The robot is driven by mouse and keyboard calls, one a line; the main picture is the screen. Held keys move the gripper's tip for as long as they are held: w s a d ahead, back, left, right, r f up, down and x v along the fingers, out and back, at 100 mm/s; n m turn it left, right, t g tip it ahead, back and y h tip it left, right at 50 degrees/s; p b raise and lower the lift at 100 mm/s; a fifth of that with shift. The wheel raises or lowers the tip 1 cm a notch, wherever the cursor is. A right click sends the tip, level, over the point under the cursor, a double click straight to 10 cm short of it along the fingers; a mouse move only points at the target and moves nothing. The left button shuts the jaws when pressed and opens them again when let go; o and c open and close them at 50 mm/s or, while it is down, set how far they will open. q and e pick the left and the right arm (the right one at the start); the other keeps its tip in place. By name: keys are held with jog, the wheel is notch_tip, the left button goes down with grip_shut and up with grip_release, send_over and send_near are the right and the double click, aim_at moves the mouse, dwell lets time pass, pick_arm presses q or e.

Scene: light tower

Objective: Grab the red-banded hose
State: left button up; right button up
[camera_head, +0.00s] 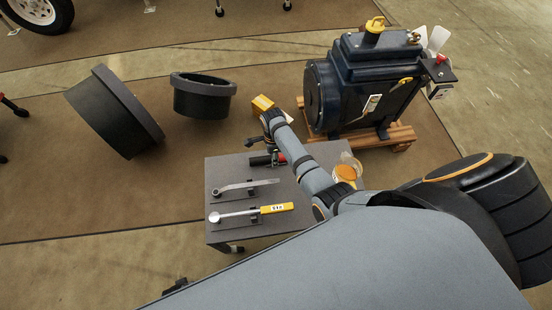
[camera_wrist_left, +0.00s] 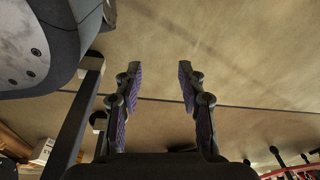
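A short black hose with a red band (camera_head: 268,159) lies on the grey table at its far edge in the head view. My right arm reaches across the table from the right. My right gripper (camera_head: 263,136) is a small dark shape just above and behind the hose; whether its fingers touch the hose or are open or shut is too small to tell. In the left wrist view my left gripper (camera_wrist_left: 159,75) is open, with two separated fingers and only bare floor between them. The hose does not show in that view.
The grey table (camera_head: 222,175) also holds a wrench (camera_head: 245,187) and a yellow-handled tool (camera_head: 250,212). A dark engine (camera_head: 355,85) on a wooden pallet stands behind right. A yellow box (camera_head: 262,103) is beyond the table. Two black rings (camera_head: 203,98) stand on the floor.

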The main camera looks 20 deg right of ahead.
grip_shut()
jog(key=shift+r, duration=0.6)
jog(key=r, duration=0.1)
jog(key=w+r+p, duration=0.1)
jog(key=r, duration=0.1)
jog(key=shift+a+r, duration=0.1)
jog(key=shift+r, duration=0.05)
pick_arm(q)
jog(key=shift+w+b, duration=0.35)
jog(key=shift+b, duration=0.4)
pick_arm(e)
jog(key=w+a+r, duration=0.3)
jog(key=w+r, duration=0.5)
jog(key=w, duration=0.4)
jog(key=shift+w+a+r, duration=0.15)
jog(key=shift+w+r, duration=0.15)
